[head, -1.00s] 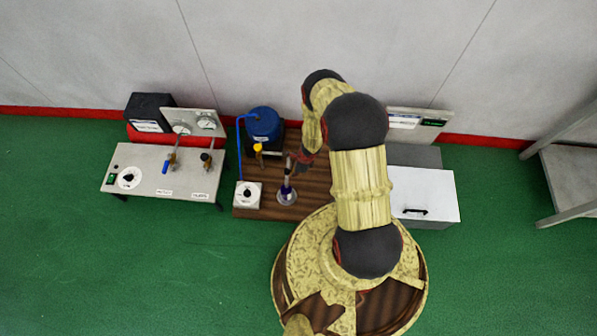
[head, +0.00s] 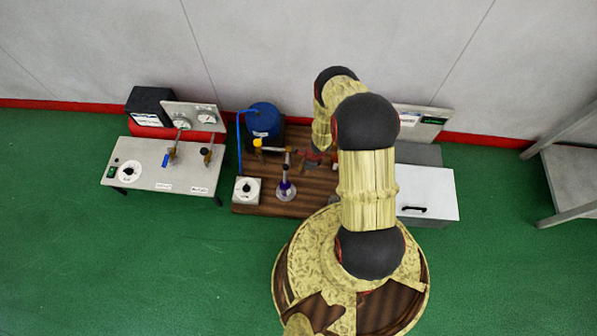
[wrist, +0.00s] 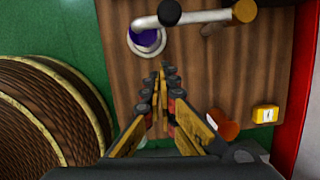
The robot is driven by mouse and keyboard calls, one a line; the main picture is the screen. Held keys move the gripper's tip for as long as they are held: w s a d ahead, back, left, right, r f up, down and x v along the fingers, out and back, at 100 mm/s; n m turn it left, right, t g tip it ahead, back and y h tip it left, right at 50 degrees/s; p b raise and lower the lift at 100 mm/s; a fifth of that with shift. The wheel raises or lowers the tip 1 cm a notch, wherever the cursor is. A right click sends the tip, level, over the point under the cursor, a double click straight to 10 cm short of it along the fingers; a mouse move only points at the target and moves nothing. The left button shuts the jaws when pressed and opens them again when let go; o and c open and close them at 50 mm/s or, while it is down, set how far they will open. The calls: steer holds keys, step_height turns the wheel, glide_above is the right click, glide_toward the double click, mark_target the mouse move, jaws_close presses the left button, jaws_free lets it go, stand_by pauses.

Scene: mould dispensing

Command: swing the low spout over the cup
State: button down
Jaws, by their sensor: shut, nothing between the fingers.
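The spout is a pale jointed pipe with a yellow cap and a black knob; it shows in the head view (head: 275,150) and along the top of the wrist view (wrist: 208,16). The cup (wrist: 158,46) is a pale round vessel with purple in it, below the spout; it also shows in the head view (head: 287,196). In the wrist view the spout's free end overlaps the cup's upper rim; its height above the cup is unclear. My gripper (wrist: 161,76) is shut and empty, apart from the spout and cup. In the head view my gripper (head: 311,156) is right of the spout.
A blue tank (head: 264,121) stands behind the spout on the brown wooden board (head: 312,196). A white dial box (head: 247,197) is at its left. An orange cylinder (wrist: 223,126) and a yellow-labelled item (wrist: 265,114) are beside my fingers. A white cabinet (head: 440,188) stands right.

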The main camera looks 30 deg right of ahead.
steer(key=p+v, duration=0.3)
steer(key=v, duration=0.7)
steer(key=shift+a+p, duration=0.2)
steer(key=shift+p, duration=0.15)
steer(key=shift+w, duration=0.15)
